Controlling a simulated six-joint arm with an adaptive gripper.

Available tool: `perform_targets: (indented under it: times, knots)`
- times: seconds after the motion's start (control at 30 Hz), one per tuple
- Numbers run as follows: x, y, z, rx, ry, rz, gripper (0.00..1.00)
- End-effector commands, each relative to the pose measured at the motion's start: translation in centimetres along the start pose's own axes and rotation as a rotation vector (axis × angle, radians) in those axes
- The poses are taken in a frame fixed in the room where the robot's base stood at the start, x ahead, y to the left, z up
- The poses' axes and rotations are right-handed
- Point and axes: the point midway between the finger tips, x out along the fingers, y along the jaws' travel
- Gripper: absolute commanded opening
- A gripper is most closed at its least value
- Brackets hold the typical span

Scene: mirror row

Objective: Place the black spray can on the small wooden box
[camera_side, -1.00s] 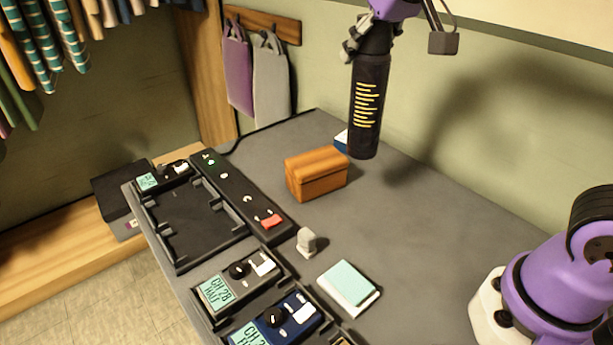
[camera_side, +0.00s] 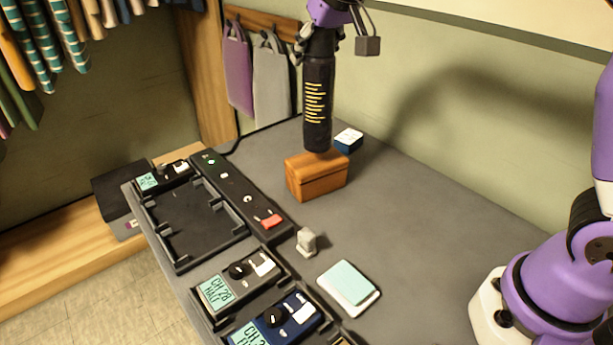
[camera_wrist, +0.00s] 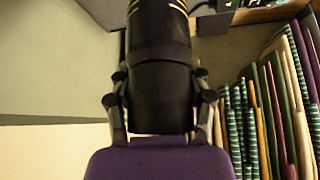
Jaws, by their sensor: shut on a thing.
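The black spray can (camera_side: 318,104) with yellow lines on its side hangs upright in my gripper (camera_side: 320,45) in the side view. My gripper is shut on its upper part. In the wrist view the can (camera_wrist: 160,85) fills the middle, between the two fingers of my gripper (camera_wrist: 162,105). The small wooden box (camera_side: 316,180), orange-brown, sits on the grey table. The can's lower end overlaps the box's back top edge in the side view. I cannot tell whether they touch or a gap is left between them.
A small blue and white box (camera_side: 348,140) stands behind the wooden box. A black strip with a red switch (camera_side: 271,221), a grey clip-like piece (camera_side: 307,241), a mint pad (camera_side: 349,284) and trays with radio-like devices (camera_side: 230,287) lie nearer. The table's right part is clear.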

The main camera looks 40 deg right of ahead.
Motion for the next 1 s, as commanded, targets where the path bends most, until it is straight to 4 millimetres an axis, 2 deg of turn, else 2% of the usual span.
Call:
perform_targets:
  times: [0.17, 0.57, 0.6, 0.63, 1.0]
  knots:
    - [2.0, 0.1, 1.3, 0.0, 0.0, 0.0, 0.0]
    - [2.5, 0.0, 1.6, 0.0, 0.001, 0.0, 0.0]
    - [2.5, 0.0, 1.6, 0.0, 0.0, 0.0, 0.78]
    - [2.5, 0.0, 1.6, 0.0, 0.0, 0.0, 0.88]
    - [2.5, 0.0, 1.6, 0.0, 0.0, 0.0, 0.88]
